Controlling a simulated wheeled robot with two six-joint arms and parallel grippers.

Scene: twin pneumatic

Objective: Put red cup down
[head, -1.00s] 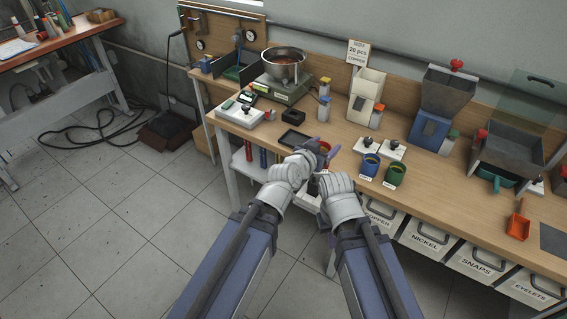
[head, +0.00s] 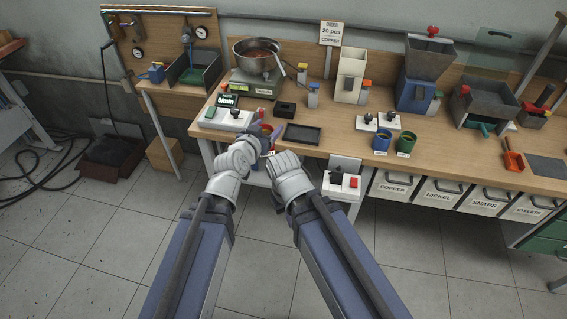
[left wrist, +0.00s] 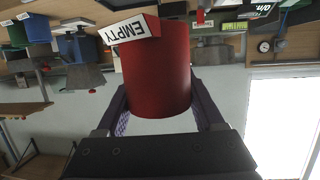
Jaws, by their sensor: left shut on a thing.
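The red cup (left wrist: 156,68) fills the middle of the left wrist view and bears a white EMPTY label. My left gripper (left wrist: 160,118) is shut on it, with one finger on each side. In the head view my left gripper (head: 268,134) is at the bench's front edge, left of the black tray, and the cup shows only as a small red patch (head: 266,128) there. Whether the cup touches the bench I cannot tell. My right arm ends beside the left one, just in front of the bench; its fingers are hidden by its wrist.
A black tray (head: 301,135) lies right of my left gripper. A white scale (head: 228,119) is to the left and a small black block (head: 286,109) behind. A blue cup (head: 381,143) and a green cup (head: 405,145) stand farther right. A white box with a red button (head: 345,183) is below the bench edge.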

